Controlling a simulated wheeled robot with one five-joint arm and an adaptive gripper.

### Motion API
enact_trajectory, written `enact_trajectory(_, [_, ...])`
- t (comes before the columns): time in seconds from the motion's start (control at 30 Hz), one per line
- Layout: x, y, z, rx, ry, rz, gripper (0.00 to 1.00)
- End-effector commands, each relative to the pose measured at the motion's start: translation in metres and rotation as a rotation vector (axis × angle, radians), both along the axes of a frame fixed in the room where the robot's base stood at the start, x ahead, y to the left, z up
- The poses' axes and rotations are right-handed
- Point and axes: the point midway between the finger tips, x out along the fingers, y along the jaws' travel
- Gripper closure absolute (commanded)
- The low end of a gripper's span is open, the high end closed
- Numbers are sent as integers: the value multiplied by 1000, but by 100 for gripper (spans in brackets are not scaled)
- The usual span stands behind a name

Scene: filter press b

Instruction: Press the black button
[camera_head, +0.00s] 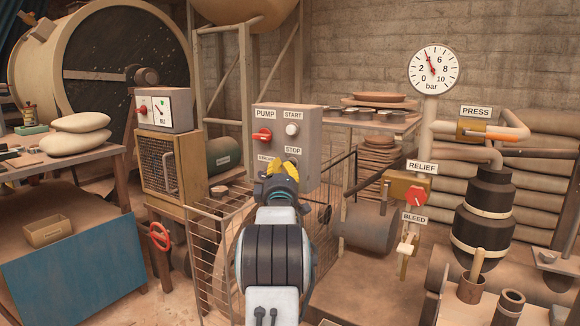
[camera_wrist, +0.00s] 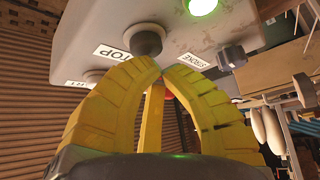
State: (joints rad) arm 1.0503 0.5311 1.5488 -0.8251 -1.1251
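The grey control box (camera_head: 309,117) has a STOP label, with a dark round button under it that is mostly hidden in the head view. In the wrist view a dark round button (camera_wrist: 148,41) sits beside the STOP label. Another dark knob (camera_wrist: 232,56) is near the STROKE label. My gripper (camera_head: 281,167) is in front of the lower part of the box. In the wrist view the yellow fingertips of my gripper (camera_wrist: 161,69) meet, with nothing between them. They appear just short of the STOP button; contact cannot be told.
A green light (camera_wrist: 203,6) glows on the panel. A wire cage (camera_head: 208,245) stands left of my arm. The RELIEF valve box (camera_head: 405,188) is to the right.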

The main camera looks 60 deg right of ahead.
Motion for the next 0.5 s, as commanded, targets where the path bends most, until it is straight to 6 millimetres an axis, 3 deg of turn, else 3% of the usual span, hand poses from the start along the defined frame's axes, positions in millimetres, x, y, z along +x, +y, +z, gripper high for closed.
enact_trajectory(0.5, [0, -5, 0, 1, -1, -4, 100])
